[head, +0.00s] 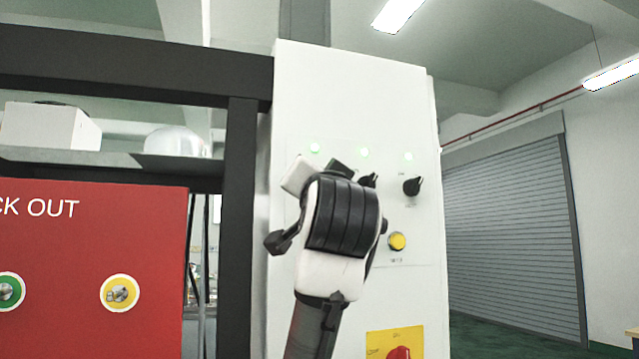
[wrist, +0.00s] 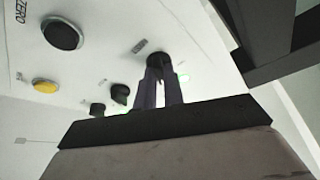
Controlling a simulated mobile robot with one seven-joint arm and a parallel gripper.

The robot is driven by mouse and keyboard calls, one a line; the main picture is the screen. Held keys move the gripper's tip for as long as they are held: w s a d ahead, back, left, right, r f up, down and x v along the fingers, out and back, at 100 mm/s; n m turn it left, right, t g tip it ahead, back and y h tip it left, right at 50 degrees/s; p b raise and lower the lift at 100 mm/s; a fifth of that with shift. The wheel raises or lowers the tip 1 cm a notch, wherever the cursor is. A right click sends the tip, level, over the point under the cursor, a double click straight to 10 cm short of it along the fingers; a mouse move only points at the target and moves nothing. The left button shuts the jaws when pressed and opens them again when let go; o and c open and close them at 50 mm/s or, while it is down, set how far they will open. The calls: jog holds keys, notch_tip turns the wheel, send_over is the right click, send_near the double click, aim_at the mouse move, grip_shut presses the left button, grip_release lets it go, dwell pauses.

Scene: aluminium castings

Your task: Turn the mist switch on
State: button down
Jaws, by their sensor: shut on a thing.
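In the wrist view, my gripper (wrist: 161,78) has its two dark fingers closed around a black rotary knob (wrist: 157,60) on the white panel. A green light shows beside the fingers. In the head view, my gripper (head: 318,180) is up against the left part of the white control cabinet (head: 350,90) and hides this knob. Two other black rotary switches stand to its right, a middle one (head: 371,180) partly covered and a right one (head: 412,186). The small labels are unreadable, so I cannot tell which one is marked mist.
Three green lights (head: 364,152) glow above the switches. A yellow button (head: 397,241) and a red knob on a yellow plate (head: 398,352) sit lower. A large black round button (wrist: 62,33) is near the held knob. A red lockout board (head: 90,240) stands left.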

jog(key=c, duration=1.5)
grip_release()
jog(key=shift+a, duration=0.1)
jog(key=shift+w, duration=0.1)
jog(key=b+v, duration=0.6)
jog(key=v, duration=0.8)
jog(key=shift+w+f, duration=0.1)
